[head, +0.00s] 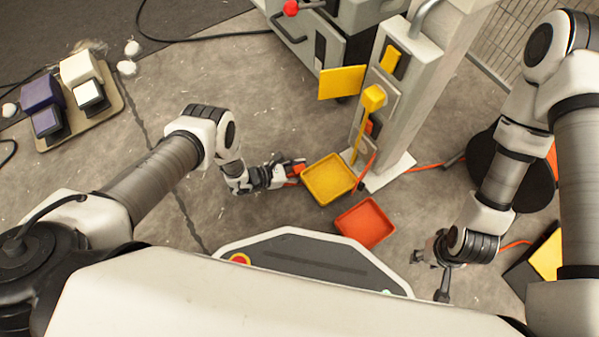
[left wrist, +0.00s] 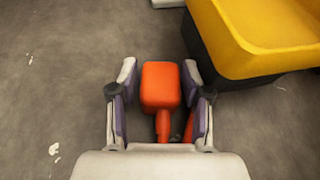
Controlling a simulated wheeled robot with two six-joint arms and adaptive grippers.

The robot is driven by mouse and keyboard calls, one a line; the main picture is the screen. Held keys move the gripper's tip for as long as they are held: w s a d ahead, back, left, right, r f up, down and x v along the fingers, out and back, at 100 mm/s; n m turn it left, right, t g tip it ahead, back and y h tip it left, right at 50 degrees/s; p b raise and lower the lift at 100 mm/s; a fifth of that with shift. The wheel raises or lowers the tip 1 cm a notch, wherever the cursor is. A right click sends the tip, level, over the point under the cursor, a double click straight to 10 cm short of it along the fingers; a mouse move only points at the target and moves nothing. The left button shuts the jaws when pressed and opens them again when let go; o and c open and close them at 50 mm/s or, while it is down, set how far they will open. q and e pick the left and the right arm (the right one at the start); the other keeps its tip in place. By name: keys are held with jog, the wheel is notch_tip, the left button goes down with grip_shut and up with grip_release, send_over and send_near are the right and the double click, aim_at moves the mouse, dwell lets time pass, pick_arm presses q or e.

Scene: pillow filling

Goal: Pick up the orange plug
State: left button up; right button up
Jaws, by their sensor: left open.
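The orange plug (left wrist: 161,84) is a blocky orange piece with a narrower stem. In the left wrist view it lies between the two fingers of my left gripper (left wrist: 160,95), with a gap on both sides. In the head view the plug (head: 298,169) shows small at the tip of my left gripper (head: 290,171), beside the yellow tray, and is partly hidden by the fingers. My left gripper is open around it. My right gripper (head: 427,276) is at the lower right, fingers apart and empty, far from the plug.
A yellow tray (head: 328,180) stands just right of the plug, also close in the left wrist view (left wrist: 270,30). An orange tray (head: 366,222) lies nearer me. A grey machine column (head: 425,100) with a yellow lever (head: 373,98) rises behind. Pedals (head: 80,70) sit far left. Floor left is clear.

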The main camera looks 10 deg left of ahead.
aim_at(299, 167)
pick_arm(q)
jog(key=shift+r, duration=0.1)
grip_shut()
jog(key=shift+r, duration=0.1)
jog(key=shift+a+r+p, duration=0.2)
jog(key=shift+r+p, duration=0.05)
jog(key=shift+p, duration=0.2)
notch_tip(299, 167, up, 7)
jog(key=p, duration=0.5)
jog(key=shift+a, duration=0.15)
jog(key=a, duration=0.6)
jog(key=w+a, duration=0.1)
jog(key=a, duration=1.1)
jog(key=shift+w+a+f, duration=0.3)
jog(key=shift+w+f, duration=0.1)
jog(key=shift+s+a+r, duration=0.1)
jog(key=shift+a, duration=0.25)
jog(key=shift+s+d+p+v, duration=0.15)
jog(key=shift+p+v, duration=0.3)
jog(key=shift+v, duration=0.6)
jog(key=shift+s+d+p+v, duration=0.1)
jog(key=shift+p+v, duration=0.3)
jog(key=shift+v, duration=0.6)
jog(key=shift+r, duration=0.2)
